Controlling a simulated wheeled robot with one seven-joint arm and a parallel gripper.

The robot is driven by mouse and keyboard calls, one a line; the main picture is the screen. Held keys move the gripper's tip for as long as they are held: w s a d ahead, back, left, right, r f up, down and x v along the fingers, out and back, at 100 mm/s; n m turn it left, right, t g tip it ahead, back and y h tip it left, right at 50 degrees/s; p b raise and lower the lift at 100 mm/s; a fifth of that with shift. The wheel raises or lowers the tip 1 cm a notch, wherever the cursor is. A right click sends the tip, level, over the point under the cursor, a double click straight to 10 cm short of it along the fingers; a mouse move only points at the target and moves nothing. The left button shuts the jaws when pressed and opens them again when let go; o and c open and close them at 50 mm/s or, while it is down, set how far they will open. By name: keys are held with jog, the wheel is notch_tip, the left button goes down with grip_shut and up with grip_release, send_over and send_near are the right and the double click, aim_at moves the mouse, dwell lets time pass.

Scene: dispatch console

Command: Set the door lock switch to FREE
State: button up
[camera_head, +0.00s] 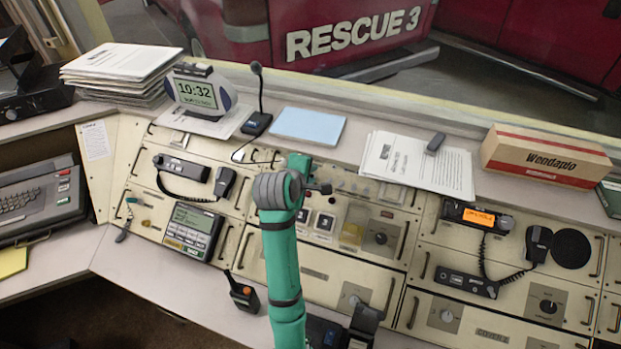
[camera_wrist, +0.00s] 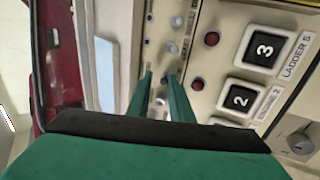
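My gripper (camera_head: 298,164) is over the upper middle of the console, at the end of my green arm. In the wrist view its two green fingers (camera_wrist: 160,75) stand apart, pointing at a strip of small toggle switches (camera_wrist: 172,46). A small metal part shows in the gap between the fingers; I cannot tell whether they touch it. The strip also shows in the head view (camera_head: 350,184), right of the gripper, partly hidden by my arm. No label reading door lock or FREE is legible, so I cannot tell which switch it is.
Red buttons (camera_wrist: 198,84) and black number keys (camera_wrist: 264,50) lie beside the fingers. A gooseneck microphone (camera_head: 257,122), a blue sheet (camera_head: 308,126) and papers (camera_head: 418,163) are behind. A radio (camera_head: 478,216) and a cardboard box (camera_head: 546,157) are at right.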

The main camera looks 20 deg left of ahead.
jog(key=shift+w+r, duration=0.15)
jog(key=shift+w, duration=0.3)
jog(key=shift+s+a+r, duration=0.15)
jog(key=shift+s, duration=0.05)
jog(key=shift+s+d+r, duration=0.2)
jog(key=shift+s+r, duration=0.1)
jog(key=shift+r, duration=0.15)
jog(key=shift+s+d+r, duration=0.15)
jog(key=shift+s+r, duration=0.1)
jog(key=shift+r, duration=0.2)
jog(key=shift+s+a+r, duration=0.15)
jog(key=shift+s+r, duration=0.4)
jog(key=shift+r, duration=0.2)
jog(key=shift+s+a+r, duration=0.1)
jog(key=shift+s+r, duration=0.4)
jog(key=shift+r, duration=0.25)
jog(key=shift+w+d, duration=0.1)
jog(key=shift+w, duration=0.05)
